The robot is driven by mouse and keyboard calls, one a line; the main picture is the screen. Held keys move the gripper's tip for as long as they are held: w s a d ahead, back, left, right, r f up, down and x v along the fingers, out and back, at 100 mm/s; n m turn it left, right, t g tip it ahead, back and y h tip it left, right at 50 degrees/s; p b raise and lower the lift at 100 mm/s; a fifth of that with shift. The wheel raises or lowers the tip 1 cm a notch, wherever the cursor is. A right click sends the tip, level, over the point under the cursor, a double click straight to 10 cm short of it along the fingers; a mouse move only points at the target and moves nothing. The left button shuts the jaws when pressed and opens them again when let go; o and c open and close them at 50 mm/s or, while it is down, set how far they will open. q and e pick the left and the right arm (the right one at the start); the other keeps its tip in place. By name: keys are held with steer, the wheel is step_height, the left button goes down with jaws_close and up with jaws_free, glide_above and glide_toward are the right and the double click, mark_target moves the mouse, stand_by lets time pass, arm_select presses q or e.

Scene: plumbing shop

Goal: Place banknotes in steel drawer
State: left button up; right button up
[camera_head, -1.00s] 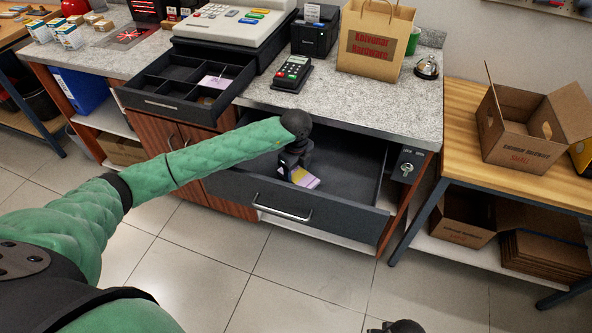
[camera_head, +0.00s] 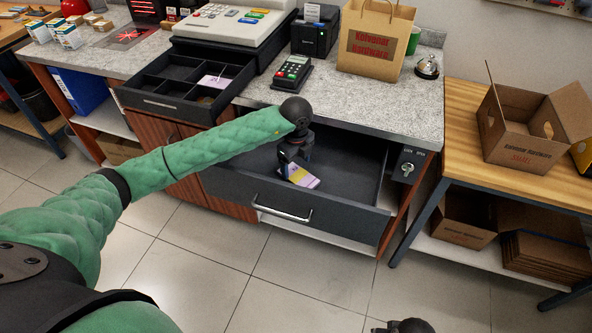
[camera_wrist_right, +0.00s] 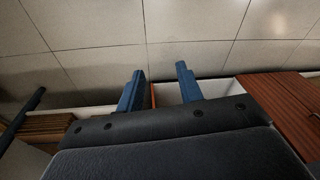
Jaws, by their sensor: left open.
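The steel drawer (camera_head: 350,195) is pulled open under the counter, dark grey with a silver handle. The banknotes (camera_head: 305,180), a small purple and yellow stack, are inside the drawer near its front wall. My left gripper (camera_head: 286,164) reaches down into the drawer, right at the banknotes. It is open and its fingers partly hide them; I cannot tell whether it touches them. My right gripper (camera_wrist_right: 160,90) shows in the right wrist view, its blue fingers apart with nothing between them.
The cash register's till drawer (camera_head: 160,103) is open at the left, with a pale slip in one compartment. A card terminal (camera_head: 292,72), a paper bag (camera_head: 376,40) and a bell (camera_head: 427,67) stand on the counter. A wooden table (camera_head: 460,125) with a cardboard box stands at the right.

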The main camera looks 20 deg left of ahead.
mark_target(296, 174)
arm_select(q)
step_height(296, 174, up, 9)
steer(key=b, duration=0.2)
steer(key=shift+f, duration=0.2)
arm_select(e)
steer(key=shift+s+a+r, duration=0.1)
steer(key=shift+s+r, duration=0.15)
steer(key=shift+r, duration=0.7)
steer(key=shift+s+a+r, duration=0.1)
steer(key=shift+s+r, duration=0.15)
steer(key=shift+r, duration=0.65)
steer(key=shift+s+r, duration=0.25)
steer(key=shift+r, duration=0.7)
